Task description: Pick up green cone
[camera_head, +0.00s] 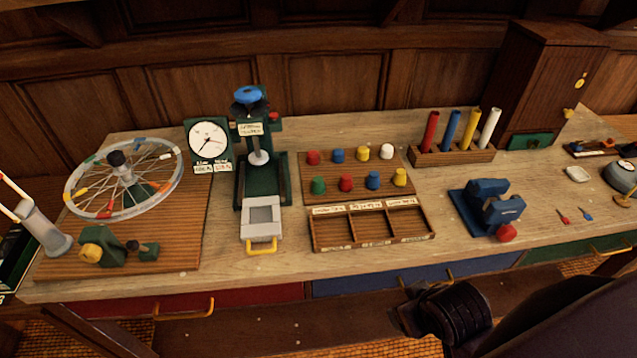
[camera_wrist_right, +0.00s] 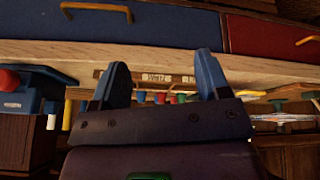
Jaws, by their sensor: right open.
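The green cone (camera_head: 318,185) stands at the left end of the front row of coloured pieces on a wooden board (camera_head: 345,160). A small green piece, likely this cone, shows upside down beyond the table edge in the right wrist view (camera_wrist_right: 193,98). My right gripper (camera_wrist_right: 162,72) is open, with nothing between its blue fingers. In the head view my right arm (camera_head: 450,312) is low at the front, below the table edge and well apart from the cone. My left gripper is not in view.
An empty compartment tray (camera_head: 370,242) lies in front of the pieces. A green press (camera_head: 262,180) stands to their left, a blue clamp-like device (camera_head: 487,205) to the right, and a rack of coloured rods (camera_head: 452,154) at the back right. Drawers with yellow handles line the table front.

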